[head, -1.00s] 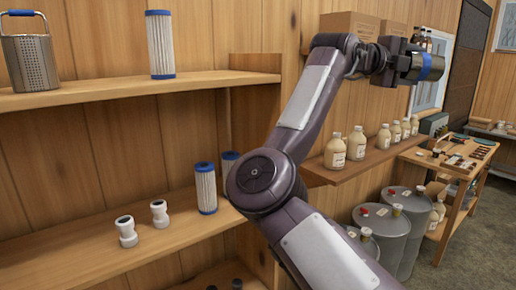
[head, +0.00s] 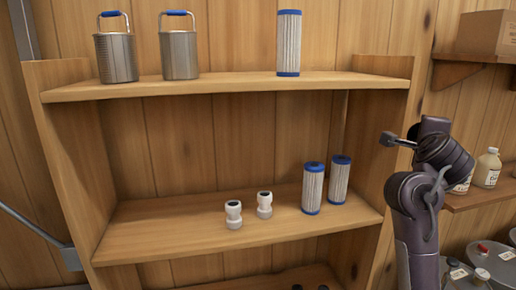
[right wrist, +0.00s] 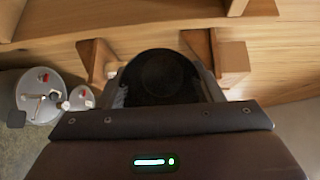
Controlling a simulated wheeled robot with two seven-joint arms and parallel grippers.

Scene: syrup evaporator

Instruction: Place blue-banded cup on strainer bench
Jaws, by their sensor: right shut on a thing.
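My right gripper (right wrist: 162,92) is shut around a dark round thing, the cup (right wrist: 160,70), seen almost end-on in the right wrist view. Its blue band does not show from this angle. In the head view, my right arm is folded up at the right side, and neither the cup nor the fingers can be made out there. My left gripper is not in view. No strainer bench can be made out now.
A wooden shelf unit (head: 230,88) holds two blue-handled metal pails (head: 116,58) (head: 179,55), white filter cartridges (head: 289,45) and two small white fittings (head: 233,214). A wall shelf with jugs (head: 487,168) and drums (head: 484,262) stand at the right, close to my arm.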

